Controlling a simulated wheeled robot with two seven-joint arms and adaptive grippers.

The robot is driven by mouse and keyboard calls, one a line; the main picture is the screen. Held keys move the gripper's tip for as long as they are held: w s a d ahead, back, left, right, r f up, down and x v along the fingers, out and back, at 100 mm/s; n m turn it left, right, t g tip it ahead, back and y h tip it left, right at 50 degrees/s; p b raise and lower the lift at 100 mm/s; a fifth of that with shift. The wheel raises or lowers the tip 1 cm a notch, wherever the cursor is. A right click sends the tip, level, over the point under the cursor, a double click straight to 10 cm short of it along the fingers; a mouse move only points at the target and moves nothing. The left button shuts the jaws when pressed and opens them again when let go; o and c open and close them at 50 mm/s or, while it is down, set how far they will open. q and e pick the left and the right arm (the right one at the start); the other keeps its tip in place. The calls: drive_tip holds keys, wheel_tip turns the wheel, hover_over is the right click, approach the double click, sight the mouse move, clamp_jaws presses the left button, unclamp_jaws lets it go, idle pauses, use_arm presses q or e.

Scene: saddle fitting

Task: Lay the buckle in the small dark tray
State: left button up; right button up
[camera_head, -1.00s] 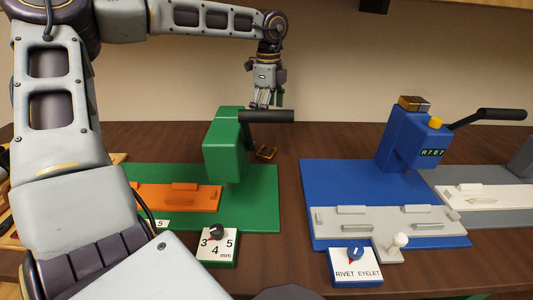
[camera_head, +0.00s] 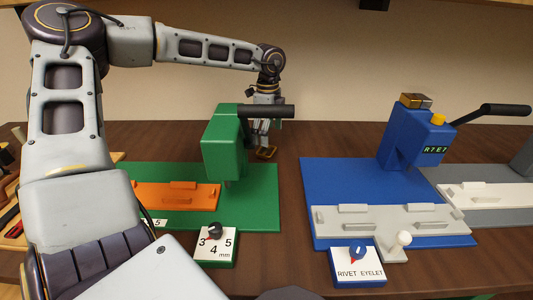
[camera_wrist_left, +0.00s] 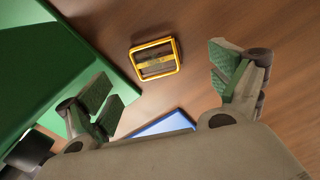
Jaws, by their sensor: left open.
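The buckle (camera_wrist_left: 154,59) is a small gold rectangular frame with a dark middle, lying on the brown table. In the head view the buckle (camera_head: 266,153) lies just behind and right of the green press. My left gripper (camera_wrist_left: 165,88) is open and empty, its green-padded fingers apart on either side of the buckle's line, not touching it. In the head view this gripper (camera_head: 262,138) points down above the buckle, partly hidden by the press handle. I cannot make out a small dark tray. My right gripper is not in view.
The green press (camera_head: 223,142) with its black handle (camera_head: 266,111) stands close to my left gripper. A blue press (camera_head: 404,135) stands on a blue base at right. Bare table lies between the two bases. A wooden rack (camera_head: 10,200) with tools is at far left.

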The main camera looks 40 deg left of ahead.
sight(266, 150)
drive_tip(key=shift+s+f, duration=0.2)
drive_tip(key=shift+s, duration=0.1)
use_arm(q)
drive_tip(key=shift+s+f, duration=0.1)
drive_tip(key=shift+f, duration=0.25)
drive_tip(key=shift+s+f+b, duration=0.2)
drive_tip(key=shift+f+b, duration=0.35)
drive_tip(key=shift+f, duration=1.7)
drive_tip(key=shift+d, duration=0.1)
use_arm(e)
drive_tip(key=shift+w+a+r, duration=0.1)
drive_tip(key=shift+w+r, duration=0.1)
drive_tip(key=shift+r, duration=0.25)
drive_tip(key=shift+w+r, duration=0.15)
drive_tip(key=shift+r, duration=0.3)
use_arm(q)
drive_tip(key=shift+c, duration=0.4)
drive_tip(key=c, duration=1.1)
drive_tip(key=shift+r, duration=0.1)
